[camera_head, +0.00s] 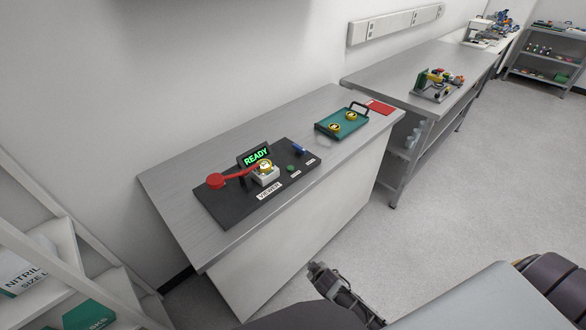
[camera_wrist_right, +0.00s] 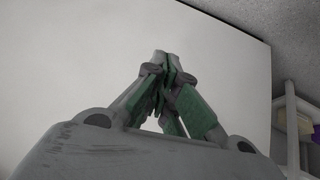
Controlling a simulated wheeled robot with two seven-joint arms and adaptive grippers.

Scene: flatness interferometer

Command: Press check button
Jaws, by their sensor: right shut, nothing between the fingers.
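A dark panel (camera_head: 240,204) labelled VIEWER lies on the grey bench top. A small green button (camera_head: 290,168) sits on its right part, with a small label too small to read beside it. A blue part (camera_head: 299,149) is just behind it. A display (camera_head: 255,156) reads READY in green. A gold round piece (camera_head: 264,166) sits on a white block, with a red-knobbed lever (camera_head: 216,181) beside it. My right gripper (camera_head: 315,267) is low in front of the bench, apart from the panel. In the wrist view its fingers (camera_wrist_right: 165,68) are closed and empty. My left gripper is not seen.
A green tray (camera_head: 330,132) with two gold round pieces and a red card (camera_head: 380,107) lie on the bench's right end. A second table (camera_head: 400,70) stands beyond. White shelving (camera_head: 60,235) is at the left. Open floor (camera_head: 480,180) lies to the right.

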